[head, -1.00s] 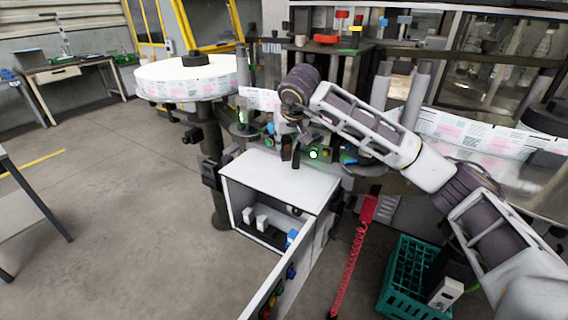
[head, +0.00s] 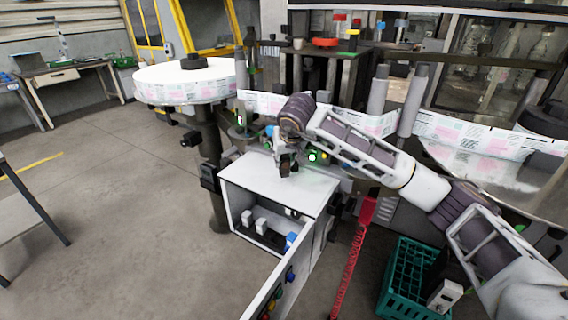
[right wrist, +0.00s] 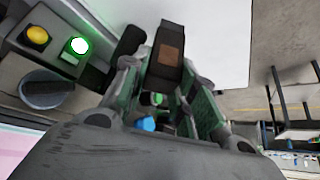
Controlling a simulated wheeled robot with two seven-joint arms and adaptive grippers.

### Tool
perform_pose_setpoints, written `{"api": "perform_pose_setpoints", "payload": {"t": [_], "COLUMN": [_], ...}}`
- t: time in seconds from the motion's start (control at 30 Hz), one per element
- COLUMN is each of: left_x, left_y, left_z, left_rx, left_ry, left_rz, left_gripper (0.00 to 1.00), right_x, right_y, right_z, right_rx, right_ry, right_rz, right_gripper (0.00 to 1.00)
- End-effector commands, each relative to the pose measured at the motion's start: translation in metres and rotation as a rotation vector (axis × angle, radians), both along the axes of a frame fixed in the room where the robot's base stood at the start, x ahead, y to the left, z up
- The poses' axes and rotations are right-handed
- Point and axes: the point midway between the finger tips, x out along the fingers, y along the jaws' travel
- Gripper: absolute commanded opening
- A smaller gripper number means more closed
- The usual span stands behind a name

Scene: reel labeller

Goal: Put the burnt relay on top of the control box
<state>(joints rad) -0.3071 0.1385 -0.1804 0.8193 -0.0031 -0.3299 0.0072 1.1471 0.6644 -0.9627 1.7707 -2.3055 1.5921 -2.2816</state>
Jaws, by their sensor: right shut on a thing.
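The control box (head: 262,180) is a white cabinet with a flat top and its front door swung open. My right gripper (head: 287,160) is over the rear right part of that top. It is shut on the burnt relay (right wrist: 169,52), a dark block with a brown scorched patch, seen in the right wrist view between the fingers. The relay's far end is over the white box top (right wrist: 218,35). In the head view the relay (head: 285,169) is small and dark at the box top; I cannot tell whether it touches. My left gripper is out of view.
Inside the box are white modules (head: 254,222) and a blue one (head: 291,240). A green crate (head: 392,290) stands on the floor at right, with a white device (head: 445,294) at it. A red coiled cord (head: 352,255) hangs nearby. Lit buttons (right wrist: 79,45) sit behind the box.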

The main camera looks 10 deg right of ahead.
Motion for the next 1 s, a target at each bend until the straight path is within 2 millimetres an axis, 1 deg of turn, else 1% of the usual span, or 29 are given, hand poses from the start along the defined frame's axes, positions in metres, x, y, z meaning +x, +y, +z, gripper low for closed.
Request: {"api": "perform_pose_setpoints", "payload": {"t": [0.1, 0.23, 0.83, 0.87, 1.0], "left_x": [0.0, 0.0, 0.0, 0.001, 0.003], "left_y": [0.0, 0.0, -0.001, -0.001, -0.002], "left_z": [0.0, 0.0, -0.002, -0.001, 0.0], "left_rx": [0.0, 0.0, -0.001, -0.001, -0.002], "left_ry": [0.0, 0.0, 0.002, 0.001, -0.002], "left_rz": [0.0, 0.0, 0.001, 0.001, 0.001], "left_gripper": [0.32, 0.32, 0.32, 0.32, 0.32], "right_x": [0.0, 0.0, 0.0, 0.0, 0.0], "right_y": [0.0, 0.0, 0.0, 0.0, 0.0], "right_z": [-0.013, -0.021, -0.026, -0.026, -0.026], "right_rx": [-0.001, 0.001, 0.0, 0.0, 0.0], "right_ry": [0.002, 0.0, 0.0, 0.0, 0.0], "right_rz": [-0.001, 0.001, 0.0, 0.0, 0.0], "right_gripper": [0.0, 0.0, 0.0, 0.3, 0.48]}}
